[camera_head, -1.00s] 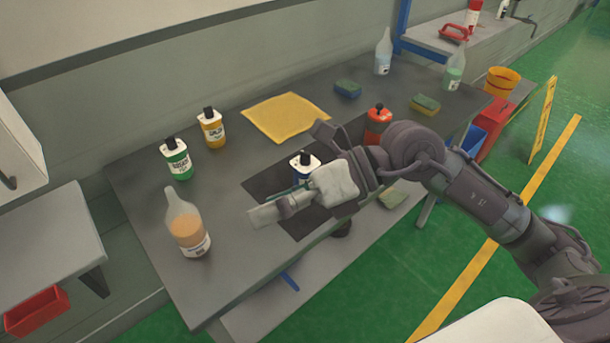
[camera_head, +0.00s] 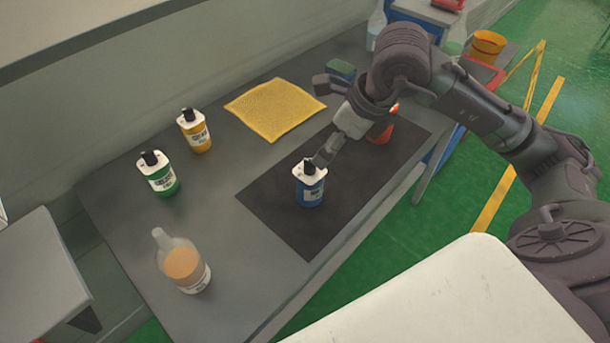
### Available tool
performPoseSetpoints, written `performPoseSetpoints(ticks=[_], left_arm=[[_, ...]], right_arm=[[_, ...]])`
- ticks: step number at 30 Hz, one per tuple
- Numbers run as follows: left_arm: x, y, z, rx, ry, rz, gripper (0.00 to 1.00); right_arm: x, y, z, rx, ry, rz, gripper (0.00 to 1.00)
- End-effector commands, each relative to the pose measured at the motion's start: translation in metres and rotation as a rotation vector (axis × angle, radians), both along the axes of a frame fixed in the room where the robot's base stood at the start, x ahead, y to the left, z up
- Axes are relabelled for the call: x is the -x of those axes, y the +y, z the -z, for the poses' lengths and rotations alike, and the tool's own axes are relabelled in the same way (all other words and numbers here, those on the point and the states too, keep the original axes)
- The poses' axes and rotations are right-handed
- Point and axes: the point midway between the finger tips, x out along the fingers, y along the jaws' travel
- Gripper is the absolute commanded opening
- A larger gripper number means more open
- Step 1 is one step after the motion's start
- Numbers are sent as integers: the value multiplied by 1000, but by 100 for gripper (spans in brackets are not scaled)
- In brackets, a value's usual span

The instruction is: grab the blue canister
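The blue canister (camera_head: 310,187), with a white top and black cap, stands upright on a dark mat (camera_head: 279,214) on the grey table. My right gripper (camera_head: 325,154) comes in from the upper right, its fingertip end pointing down just behind and right of the canister's cap. It overlaps the cap's edge in the picture, and I cannot tell whether it touches. The fingers are too foreshortened to tell whether they are open or shut. My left gripper is not in view.
A red canister (camera_head: 382,131) stands partly hidden behind my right gripper. A green canister (camera_head: 158,174), a yellow canister (camera_head: 194,131) and a bottle of orange liquid (camera_head: 183,263) stand at left. A yellow cloth (camera_head: 275,108) lies behind. The mat is clear around the blue canister.

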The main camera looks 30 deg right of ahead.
Motion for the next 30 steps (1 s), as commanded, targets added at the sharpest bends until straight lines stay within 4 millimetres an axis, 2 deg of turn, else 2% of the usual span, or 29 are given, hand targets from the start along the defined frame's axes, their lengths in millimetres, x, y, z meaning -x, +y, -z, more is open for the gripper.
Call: performPoseSetpoints(ticks=[1, 3, 7, 11, 15, 19, 24, 30], left_arm=[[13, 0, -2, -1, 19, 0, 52], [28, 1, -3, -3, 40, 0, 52], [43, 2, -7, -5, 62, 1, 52], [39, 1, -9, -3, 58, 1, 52], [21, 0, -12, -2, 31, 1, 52], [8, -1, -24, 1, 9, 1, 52], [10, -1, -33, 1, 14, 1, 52], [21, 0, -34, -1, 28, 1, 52]], right_arm=[[-2, 3, 9, -3, 7, -1, 92], [-6, 6, 23, -4, 9, -1, 92], [-15, 11, 45, -4, 6, -1, 92], [-21, 14, 61, -3, 3, -2, 92], [-23, 16, 68, -3, 3, -2, 92], [-24, 20, 82, -5, 7, -2, 92], [-31, 26, 106, -5, 4, 0, 92], [-35, 27, 117, -3, 0, -2, 92]])
